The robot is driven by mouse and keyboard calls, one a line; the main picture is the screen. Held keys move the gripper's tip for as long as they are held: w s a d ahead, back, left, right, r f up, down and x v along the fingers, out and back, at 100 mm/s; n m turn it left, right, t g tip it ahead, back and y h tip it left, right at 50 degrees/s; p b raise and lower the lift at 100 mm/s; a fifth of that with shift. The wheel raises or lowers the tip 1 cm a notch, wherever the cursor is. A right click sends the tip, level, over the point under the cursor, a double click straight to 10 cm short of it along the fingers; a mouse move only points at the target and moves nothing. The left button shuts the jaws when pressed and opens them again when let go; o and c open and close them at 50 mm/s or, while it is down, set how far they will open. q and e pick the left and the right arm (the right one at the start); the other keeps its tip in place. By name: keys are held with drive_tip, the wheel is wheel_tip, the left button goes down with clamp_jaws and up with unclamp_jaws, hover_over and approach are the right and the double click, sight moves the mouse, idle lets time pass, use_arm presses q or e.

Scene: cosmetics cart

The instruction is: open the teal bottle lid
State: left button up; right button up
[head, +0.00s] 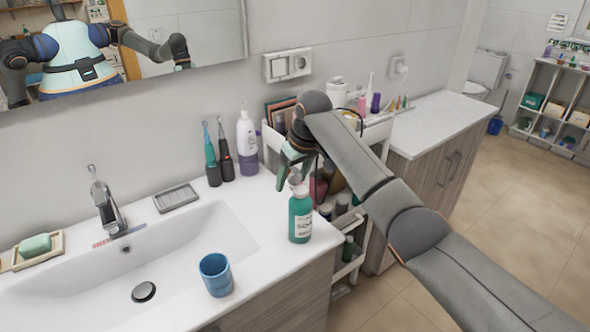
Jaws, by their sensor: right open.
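The teal bottle (300,218) stands upright on the white counter, near its front right corner. It has a white label and a pale grey lid (300,189) on top. My right gripper (295,172) hangs above and slightly behind the bottle, fingers pointing down near the lid. It is open, with nothing visible held. Whether a finger touches the lid I cannot tell. My left gripper is not directly in view.
A blue cup (216,275) stands left of the bottle, by the sink (150,262). A white and purple bottle (247,148) and electric toothbrushes (226,158) stand behind. A loaded cart (347,270) is to the right. The mirror (190,30) reflects my body.

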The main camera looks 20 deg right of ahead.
sight(303, 191)
use_arm(q)
drive_tip(key=shift+f+b, duration=0.75)
use_arm(e)
drive_tip(key=v, duration=1.2)
